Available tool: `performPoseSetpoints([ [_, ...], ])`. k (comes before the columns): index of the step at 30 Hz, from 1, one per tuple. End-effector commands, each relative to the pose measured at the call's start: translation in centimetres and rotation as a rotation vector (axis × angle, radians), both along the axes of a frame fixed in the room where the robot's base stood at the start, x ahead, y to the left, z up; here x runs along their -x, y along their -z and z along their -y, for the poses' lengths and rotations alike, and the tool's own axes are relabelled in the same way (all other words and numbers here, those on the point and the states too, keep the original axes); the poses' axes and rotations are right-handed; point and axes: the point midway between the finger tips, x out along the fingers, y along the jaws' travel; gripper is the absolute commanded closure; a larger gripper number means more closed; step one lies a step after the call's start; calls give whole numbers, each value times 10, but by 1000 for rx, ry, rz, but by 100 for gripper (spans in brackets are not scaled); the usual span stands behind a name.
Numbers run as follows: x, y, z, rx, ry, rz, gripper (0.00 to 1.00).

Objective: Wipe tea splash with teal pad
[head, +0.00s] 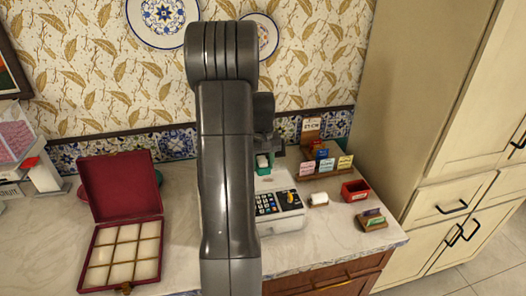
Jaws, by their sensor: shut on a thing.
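My gripper (264,150) shows only in part, just right of my dark arm, which covers the middle of the view. It is shut on a small teal-green thing, apparently the teal pad (262,161), above the counter behind the keypad machine. Whether the pad touches anything below cannot be told. No tea splash can be made out on the visible counter; my arm hides the middle of it.
An open red compartment box (128,190) stands on the counter (185,230) at left. Right of my arm are a white keypad machine (283,222), a card rack (322,170), a red tray (361,195) and a small wooden holder (371,224). A tall cabinet (430,130) bounds the right.

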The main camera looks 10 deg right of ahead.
Motion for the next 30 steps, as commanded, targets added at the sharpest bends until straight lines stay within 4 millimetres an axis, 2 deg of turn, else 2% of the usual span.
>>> performPoseSetpoints([
  [3,2,-15,-2,0,0,1,80],
  [10,5,-30,-4,0,-1,0,80],
  [30,5,-30,-4,0,0,0,80],
])
